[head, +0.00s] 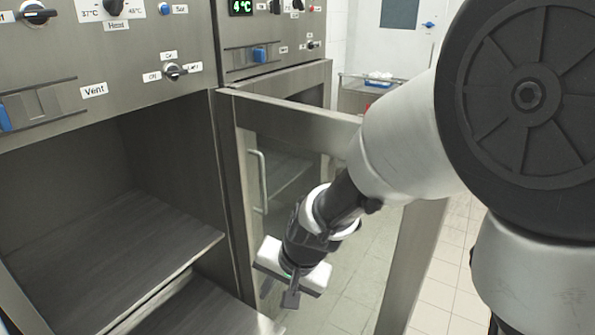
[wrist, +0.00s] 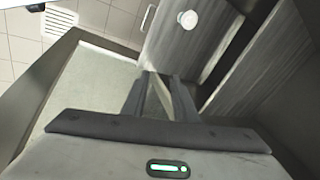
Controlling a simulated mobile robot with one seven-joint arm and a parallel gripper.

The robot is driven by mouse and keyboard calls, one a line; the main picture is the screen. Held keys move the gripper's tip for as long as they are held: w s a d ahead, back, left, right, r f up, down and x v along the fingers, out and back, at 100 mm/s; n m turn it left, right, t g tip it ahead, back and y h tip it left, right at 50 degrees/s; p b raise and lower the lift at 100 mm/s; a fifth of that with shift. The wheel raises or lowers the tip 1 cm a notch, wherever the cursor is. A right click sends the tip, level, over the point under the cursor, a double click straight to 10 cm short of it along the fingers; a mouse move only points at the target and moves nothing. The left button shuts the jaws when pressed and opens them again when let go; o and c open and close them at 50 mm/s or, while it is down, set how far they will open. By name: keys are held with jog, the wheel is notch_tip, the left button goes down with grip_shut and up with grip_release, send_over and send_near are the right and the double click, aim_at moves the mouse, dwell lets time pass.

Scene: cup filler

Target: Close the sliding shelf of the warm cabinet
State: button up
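The warm cabinet (head: 175,65), labelled with temperatures and "Vent", stands open at the left of the head view. An upper shelf (head: 110,250) lies inside it. A lower shelf (head: 195,312) reaches farther forward below it, and its front end is cut off by the picture's bottom edge. Brushed metal shelf surfaces (wrist: 275,65) also show in the wrist view. My gripper (head: 290,298) points down in front of the opening, beside the lower shelf, apart from it as far as I can see. In the wrist view its two fingers (wrist: 163,77) have a narrow, empty gap between them.
The cabinet's glass door (head: 335,255) with a bar handle (head: 261,180) stands swung open behind my gripper. A second cabinet (head: 270,45) and a cart (head: 365,90) stand farther back. Tiled floor (head: 450,270) is clear at the right. A white round thing (wrist: 188,19) shows in the wrist view.

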jog(key=s+a+f+m+b, duration=0.1)
jog(key=a+f+b, duration=0.2)
jog(key=f, duration=1.2)
jog(key=s+a+f+m+g+h+b, duration=0.1)
jog(key=a+f+b, duration=0.2)
jog(key=f, duration=1.2)
jog(key=s+a+f+m+b, duration=0.1)
jog(key=a+f+b, duration=0.3)
jog(key=f, duration=1.1)
jog(key=shift+s+f+g+h+b, duration=0.25)
jog(key=shift+f+g+h+b, duration=0.1)
jog(key=shift+b, duration=0.5)
grip_shut()
